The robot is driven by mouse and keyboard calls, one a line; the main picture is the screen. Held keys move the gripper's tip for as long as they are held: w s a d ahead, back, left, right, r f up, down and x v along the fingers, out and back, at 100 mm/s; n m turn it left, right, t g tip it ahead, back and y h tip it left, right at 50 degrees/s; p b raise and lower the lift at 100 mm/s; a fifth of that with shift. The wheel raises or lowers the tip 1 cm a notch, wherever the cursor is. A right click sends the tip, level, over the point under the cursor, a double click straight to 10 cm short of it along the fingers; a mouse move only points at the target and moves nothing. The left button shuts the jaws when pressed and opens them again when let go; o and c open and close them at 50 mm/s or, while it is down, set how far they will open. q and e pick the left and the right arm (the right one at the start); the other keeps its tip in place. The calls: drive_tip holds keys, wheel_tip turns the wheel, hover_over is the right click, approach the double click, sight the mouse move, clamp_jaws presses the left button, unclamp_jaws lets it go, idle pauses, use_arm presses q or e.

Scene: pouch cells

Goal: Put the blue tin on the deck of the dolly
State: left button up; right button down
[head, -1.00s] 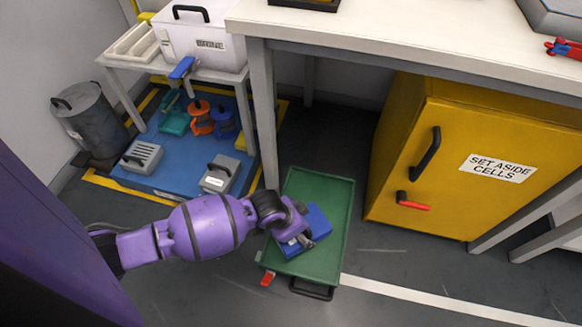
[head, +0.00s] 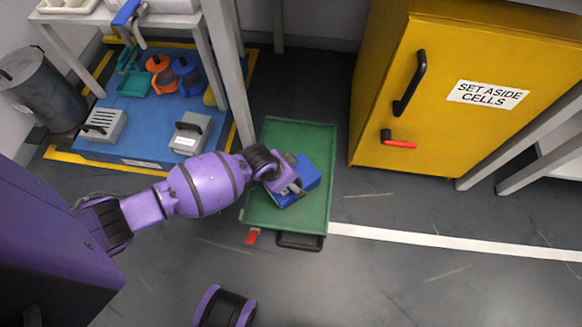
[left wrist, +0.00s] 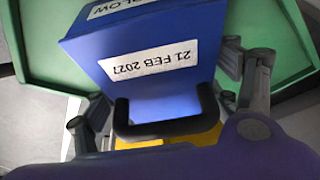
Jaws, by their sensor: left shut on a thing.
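The blue tin (head: 306,177) has a black handle and white labels; one reads "21 FEB 2027" in the left wrist view (left wrist: 160,75). My left gripper (head: 294,188) is shut on the tin, with its fingers on either side of the handle (left wrist: 165,128) in the left wrist view. The dolly is green with a rimmed deck (head: 283,219). The tin is over the deck, around its middle, turned at an angle to its edges. I cannot tell whether its underside touches the deck. My right gripper is not in view.
A yellow cabinet (head: 440,90) marked "SET ASIDE CELLS" stands to the right. A grey table leg (head: 231,80) rises just left of the dolly. The floor right of the dolly is clear.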

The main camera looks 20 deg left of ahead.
use_arm(q)
drive_tip(key=shift+w, duration=0.1)
drive_tip(key=o, duration=1.9)
drive_tip(key=shift+c, duration=0.2)
drive_tip(key=shift+o, duration=1.2)
drive_tip(key=p+v, duration=0.5)
drive_tip(key=v, duration=0.6)
drive_tip(key=shift+p, duration=0.35)
drive_tip(key=shift+s+a+r, duration=0.1)
drive_tip(key=shift+s+r, duration=0.25)
drive_tip(key=shift+r, duration=0.2)
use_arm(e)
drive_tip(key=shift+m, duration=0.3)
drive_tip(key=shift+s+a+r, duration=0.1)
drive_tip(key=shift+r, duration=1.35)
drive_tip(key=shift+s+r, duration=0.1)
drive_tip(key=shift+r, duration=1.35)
